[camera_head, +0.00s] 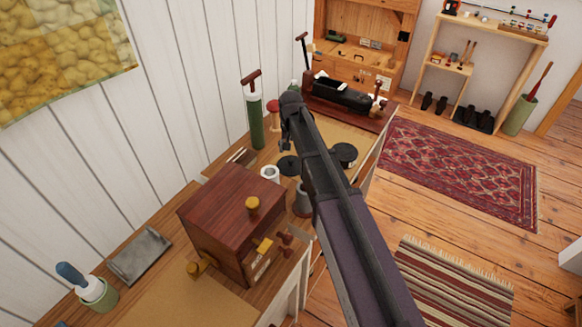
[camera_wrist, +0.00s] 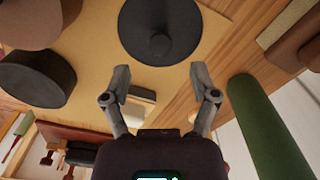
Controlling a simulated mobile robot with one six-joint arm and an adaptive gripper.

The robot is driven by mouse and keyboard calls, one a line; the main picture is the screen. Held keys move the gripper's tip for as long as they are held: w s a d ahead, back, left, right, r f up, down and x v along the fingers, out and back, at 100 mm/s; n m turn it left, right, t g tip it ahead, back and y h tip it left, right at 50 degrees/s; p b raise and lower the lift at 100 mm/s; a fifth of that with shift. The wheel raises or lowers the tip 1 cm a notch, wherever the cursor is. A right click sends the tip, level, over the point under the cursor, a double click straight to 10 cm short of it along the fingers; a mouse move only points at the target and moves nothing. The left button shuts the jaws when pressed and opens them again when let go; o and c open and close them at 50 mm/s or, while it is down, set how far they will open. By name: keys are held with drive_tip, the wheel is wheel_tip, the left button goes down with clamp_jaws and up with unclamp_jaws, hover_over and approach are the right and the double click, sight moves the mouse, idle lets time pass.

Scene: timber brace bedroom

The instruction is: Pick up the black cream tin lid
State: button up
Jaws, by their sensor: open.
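A flat black round disc with a small raised knob, which looks like the black cream tin lid (camera_head: 289,165), lies on the tan mat on the bench. It also shows at the top of the wrist view (camera_wrist: 158,22). A black round tin (camera_head: 344,154) stands to its right in the head view and at the left of the wrist view (camera_wrist: 36,80). My gripper (camera_wrist: 161,78) is open and empty, with the disc beyond its fingertips and not between them. In the head view, my gripper (camera_head: 286,142) is above the mat, on the far side of the disc.
A green cylinder (camera_head: 256,122) stands by the wall, close to my right-hand finger in the wrist view (camera_wrist: 265,130). A white roll (camera_head: 270,174), a grey cup (camera_head: 302,200) and a wooden box (camera_head: 235,212) are nearer. A pale block (camera_wrist: 141,108) lies below my fingers.

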sight(291, 159)
drive_tip(key=shift+f, duration=0.1)
drive_tip(key=shift+f+b, duration=2.5)
drive_tip(key=shift+b, duration=0.15)
drive_tip(key=shift+s, duration=0.1)
clamp_jaws()
